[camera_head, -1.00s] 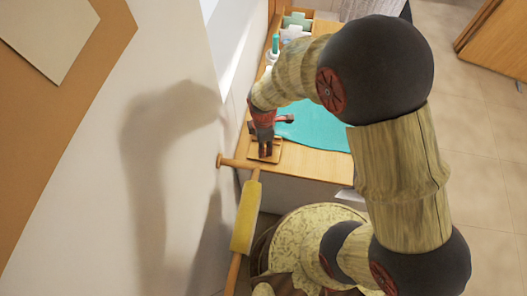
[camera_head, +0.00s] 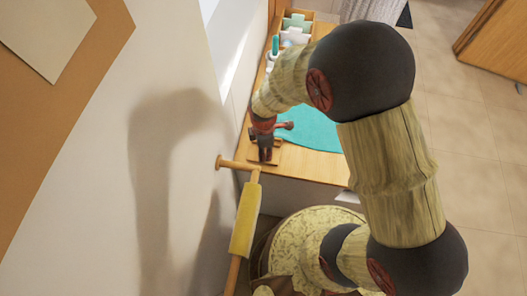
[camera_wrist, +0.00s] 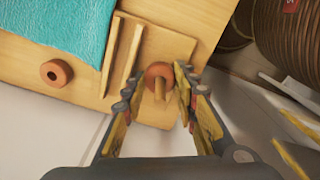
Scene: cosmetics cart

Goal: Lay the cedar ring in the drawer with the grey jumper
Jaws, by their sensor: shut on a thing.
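A reddish-brown ring (camera_wrist: 152,71), which looks like the cedar ring, is between my gripper's (camera_wrist: 156,84) fingertips in the wrist view. A short pale wooden peg (camera_wrist: 160,90) shows at its middle. My gripper is shut on the ring, low over the wooden stand at the worktop's near end; whether the ring still touches it I cannot tell. In the head view my gripper (camera_head: 265,150) hides the ring. A second reddish-brown ring (camera_wrist: 57,73) lies apart on the wood. I cannot make out a drawer with a grey jumper.
A turquoise cloth (camera_head: 312,130) lies on the wooden worktop (camera_head: 312,164). Thin upright slats (camera_wrist: 111,57) stand left of the held ring. Bottles and a box (camera_head: 297,22) stand at the far end.

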